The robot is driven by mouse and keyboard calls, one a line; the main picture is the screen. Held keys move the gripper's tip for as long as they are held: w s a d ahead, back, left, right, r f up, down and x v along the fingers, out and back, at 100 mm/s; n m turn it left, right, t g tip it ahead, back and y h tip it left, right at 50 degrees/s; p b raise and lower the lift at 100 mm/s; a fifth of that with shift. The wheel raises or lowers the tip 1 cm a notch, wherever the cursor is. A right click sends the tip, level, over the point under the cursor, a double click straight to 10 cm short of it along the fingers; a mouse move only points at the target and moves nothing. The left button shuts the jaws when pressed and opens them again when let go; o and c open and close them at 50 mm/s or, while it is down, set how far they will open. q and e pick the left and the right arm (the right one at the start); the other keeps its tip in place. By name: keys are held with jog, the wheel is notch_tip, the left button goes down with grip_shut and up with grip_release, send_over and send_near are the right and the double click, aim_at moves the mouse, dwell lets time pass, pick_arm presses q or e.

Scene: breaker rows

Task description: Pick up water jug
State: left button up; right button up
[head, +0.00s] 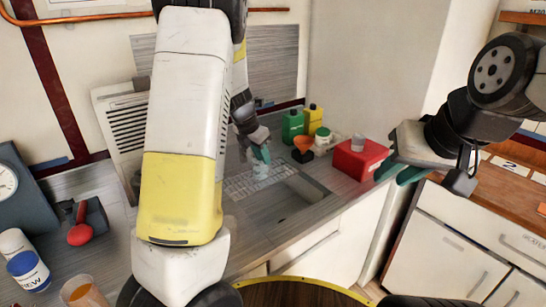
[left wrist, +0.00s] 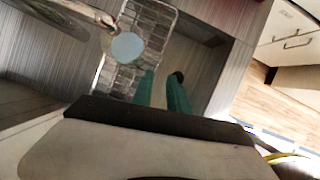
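A small clear vessel that looks like the water jug (head: 261,170) stands on the wire rack by the sink in the head view, partly hidden by my left gripper. In the left wrist view a pale blue round shape (left wrist: 127,46) over the rack appears to be its water surface; its handle is not clear. My left gripper (head: 262,155) is close to the jug, fingers pointing down. In the left wrist view its green fingers (left wrist: 162,92) are apart with nothing between them, beside the round shape. My right gripper (head: 399,173) is open and empty, right of the red box.
The wire rack (head: 240,186) lies beside the open sink basin (head: 297,200). Green (head: 292,126) and yellow (head: 313,119) bottles, an orange funnel (head: 303,143) and a red box (head: 359,158) stand behind and right. A blue-labelled can (head: 28,270) and an orange cup (head: 83,292) are at lower left.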

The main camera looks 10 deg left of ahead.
aim_at(263, 165)
pick_arm(q)
jog(key=x, duration=0.8)
jog(key=shift+w+a, duration=0.1)
jog(key=shift+w, duration=0.1)
jog(key=shift+r, duration=0.1)
grip_shut()
dwell(1.1)
